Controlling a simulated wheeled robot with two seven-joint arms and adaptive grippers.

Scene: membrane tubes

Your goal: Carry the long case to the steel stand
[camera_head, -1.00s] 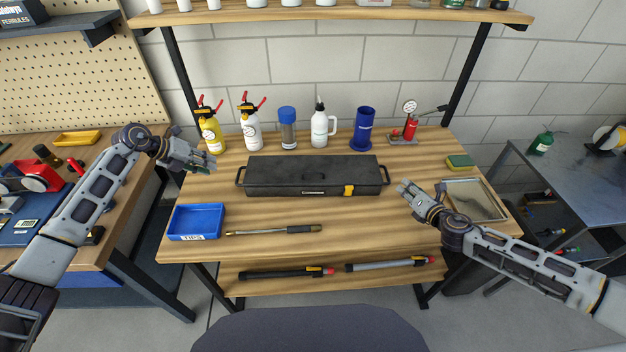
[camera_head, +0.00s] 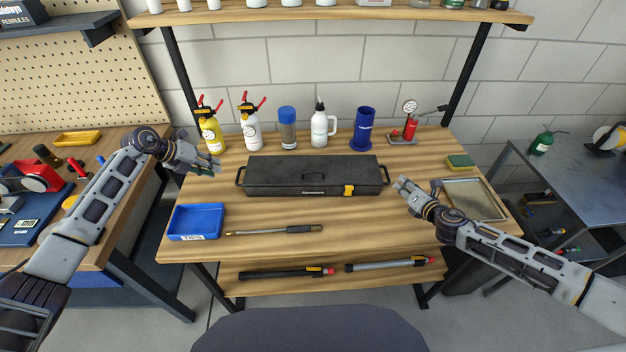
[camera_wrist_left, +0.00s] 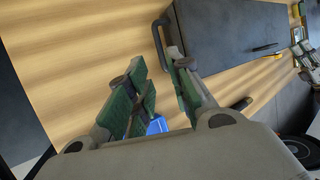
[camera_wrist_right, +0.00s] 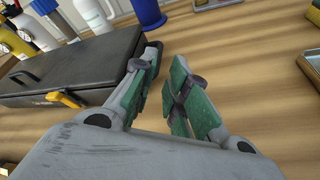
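The long black case (camera_head: 312,172) with a yellow latch lies shut on the wooden bench, a loop handle at each end. My left gripper (camera_head: 217,168) is open and empty, just left of the case's left handle (camera_head: 239,176); its fingers (camera_wrist_left: 158,75) show a gap in the left wrist view, close to the handle. My right gripper (camera_head: 399,184) is open and empty, just right of the case's right handle (camera_head: 386,175); its fingers (camera_wrist_right: 164,75) are parted beside the case end (camera_wrist_right: 110,55). A grey metal-topped stand (camera_head: 585,185) is at the far right.
Bottles, a blue cylinder (camera_head: 364,128) and a red pump (camera_head: 410,128) stand behind the case. A blue bin (camera_head: 196,222), a rod (camera_head: 275,230) and a framed tray (camera_head: 474,199) are nearer. The metal stand holds a green bottle (camera_head: 542,143) and a reel (camera_head: 607,137).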

